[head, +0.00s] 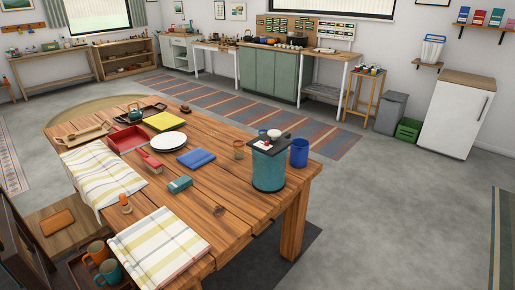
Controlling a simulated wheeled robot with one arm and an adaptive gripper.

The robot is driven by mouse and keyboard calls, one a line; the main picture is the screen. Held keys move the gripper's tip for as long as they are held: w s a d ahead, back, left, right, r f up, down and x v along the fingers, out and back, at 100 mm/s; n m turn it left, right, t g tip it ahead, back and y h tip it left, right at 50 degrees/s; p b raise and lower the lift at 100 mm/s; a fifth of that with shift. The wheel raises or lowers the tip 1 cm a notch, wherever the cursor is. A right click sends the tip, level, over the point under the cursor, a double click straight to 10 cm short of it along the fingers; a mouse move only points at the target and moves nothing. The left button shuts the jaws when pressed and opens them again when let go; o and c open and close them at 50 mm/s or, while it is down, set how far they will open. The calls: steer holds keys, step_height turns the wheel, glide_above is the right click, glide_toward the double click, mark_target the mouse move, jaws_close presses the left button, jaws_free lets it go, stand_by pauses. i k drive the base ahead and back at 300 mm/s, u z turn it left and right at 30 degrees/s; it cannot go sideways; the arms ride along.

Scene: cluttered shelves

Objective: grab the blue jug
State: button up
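A plain dark blue upright vessel (299,153) stands near the right end of the wooden table (230,218) in the head view. It is the closest match to the blue jug; I cannot make out a handle or spout. A larger teal canister (268,174) with a dark lid stands just left of it and in front, close beside it. Small items sit on the lid. My gripper is not in view.
A white fridge (456,115) stands at the back right.

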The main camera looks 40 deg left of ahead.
mark_target(299, 150)
steer(key=u, duration=1.2)
steer(key=i, duration=1.2)
steer(key=u, duration=0.65)
